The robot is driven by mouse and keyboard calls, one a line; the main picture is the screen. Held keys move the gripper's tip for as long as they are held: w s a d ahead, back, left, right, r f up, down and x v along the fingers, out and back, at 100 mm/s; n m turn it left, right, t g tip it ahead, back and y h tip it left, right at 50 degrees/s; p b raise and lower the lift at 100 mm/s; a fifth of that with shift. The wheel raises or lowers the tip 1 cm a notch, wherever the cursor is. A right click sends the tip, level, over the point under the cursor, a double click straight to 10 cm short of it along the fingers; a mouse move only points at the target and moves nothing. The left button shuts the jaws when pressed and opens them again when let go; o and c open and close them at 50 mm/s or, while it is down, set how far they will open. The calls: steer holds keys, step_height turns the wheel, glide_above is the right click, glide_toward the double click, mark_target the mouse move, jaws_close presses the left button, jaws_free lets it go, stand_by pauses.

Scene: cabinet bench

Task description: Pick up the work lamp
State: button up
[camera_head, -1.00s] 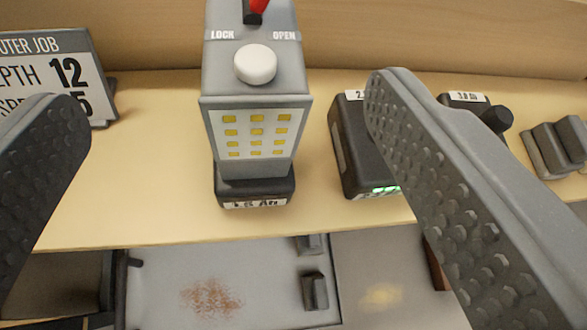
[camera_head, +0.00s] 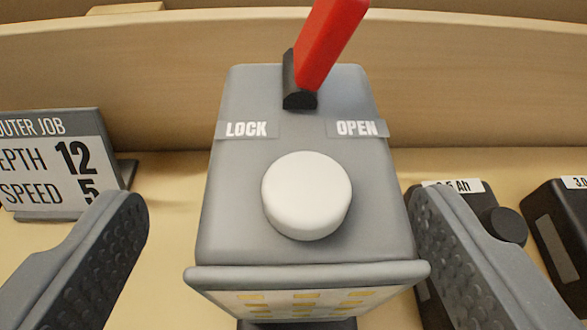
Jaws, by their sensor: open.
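The work lamp (camera_head: 235,225) is a grey box with a round white knob (camera_head: 306,196) on top. A red lever (camera_head: 327,45) on a black pivot stands behind the knob, leaning right, with LOCK and OPEN labels on either side. The lamp's front panel with yellow LEDs shows only as a thin strip at the bottom. The lamp's base is mostly hidden below. My gripper (camera_head: 280,225) is open. One textured finger is left of the lamp and the other is right of it. A gap shows on the left; the right finger looks close to the lamp's side.
A job sign (camera_head: 62,165) reading DEPTH 12 and SPEED 5 stands at left on the wooden shelf. A dark battery (camera_head: 455,190) is behind the right finger, and another battery (camera_head: 562,225) is at the far right. A wooden back wall (camera_head: 450,90) rises behind the lamp.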

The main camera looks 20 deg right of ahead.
steer(key=x, duration=0.2)
steer(key=b+x, duration=0.1)
steer(key=shift+w+d+f+b, duration=0.2)
steer(key=shift+d+f+b, duration=0.1)
steer(key=shift+d, duration=0.05)
steer(key=shift+w+d+f, duration=0.15)
steer(key=shift+w+f, duration=0.05)
steer(key=shift+w, duration=0.45)
steer(key=c, duration=1.3)
